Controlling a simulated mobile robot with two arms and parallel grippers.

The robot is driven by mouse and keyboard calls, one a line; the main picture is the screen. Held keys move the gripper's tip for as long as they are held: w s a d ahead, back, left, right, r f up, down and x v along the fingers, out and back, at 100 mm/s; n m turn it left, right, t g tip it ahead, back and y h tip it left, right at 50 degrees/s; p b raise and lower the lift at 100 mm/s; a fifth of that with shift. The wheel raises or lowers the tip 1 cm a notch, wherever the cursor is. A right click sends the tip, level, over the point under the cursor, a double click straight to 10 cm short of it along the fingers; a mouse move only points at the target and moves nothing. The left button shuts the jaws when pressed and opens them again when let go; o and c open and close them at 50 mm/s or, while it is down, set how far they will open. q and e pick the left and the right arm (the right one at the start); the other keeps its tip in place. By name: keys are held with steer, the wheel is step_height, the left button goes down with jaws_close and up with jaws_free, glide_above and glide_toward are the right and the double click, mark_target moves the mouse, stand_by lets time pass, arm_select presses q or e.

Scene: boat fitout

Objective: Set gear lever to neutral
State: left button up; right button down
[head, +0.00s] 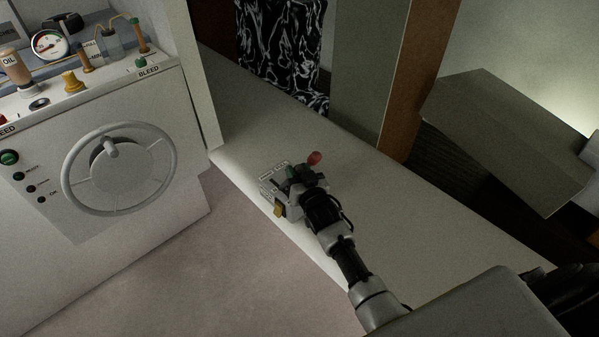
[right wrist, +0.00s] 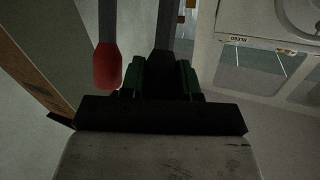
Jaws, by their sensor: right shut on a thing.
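The control box (head: 267,186) is a small pale box with label strips on the pale ledge. Two levers rise from it. One has a red knob (head: 314,158), which also shows in the right wrist view (right wrist: 107,66). The other has a dark knob (right wrist: 163,62) on a grey shaft. My right gripper (head: 303,175) reaches in over the box. In the right wrist view its green-padded fingers (right wrist: 161,78) are shut around the dark knob. The red knob stands just left of the fingers, apart from them. Which lever is the gear lever and its exact position cannot be read. My left gripper is out of view.
A white cabinet with a grey handwheel (head: 120,168) stands at the left. On its top are a gauge (head: 49,44), an oil bottle (head: 12,68) and fittings. A brown-edged panel (head: 418,75) rises behind the ledge (head: 420,235). A grey slanted board (head: 510,140) is at the right.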

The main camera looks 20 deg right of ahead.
steer(key=w+r+g+p, duration=0.1)
steer(key=w+a+r+g+p, duration=0.1)
steer(key=shift+w+n+p, duration=0.3)
steer(key=shift+n, duration=0.1)
steer(key=w+a+g+b, duration=0.1)
steer(key=w+a, duration=0.1)
steer(key=w, duration=0.4)
steer(key=shift+w+a+r+g, duration=0.2)
steer(key=shift+r+g, duration=0.1)
steer(key=shift+r, duration=0.05)
steer(key=c, duration=0.8)
jaws_free()
steer(key=shift+f, duration=0.1)
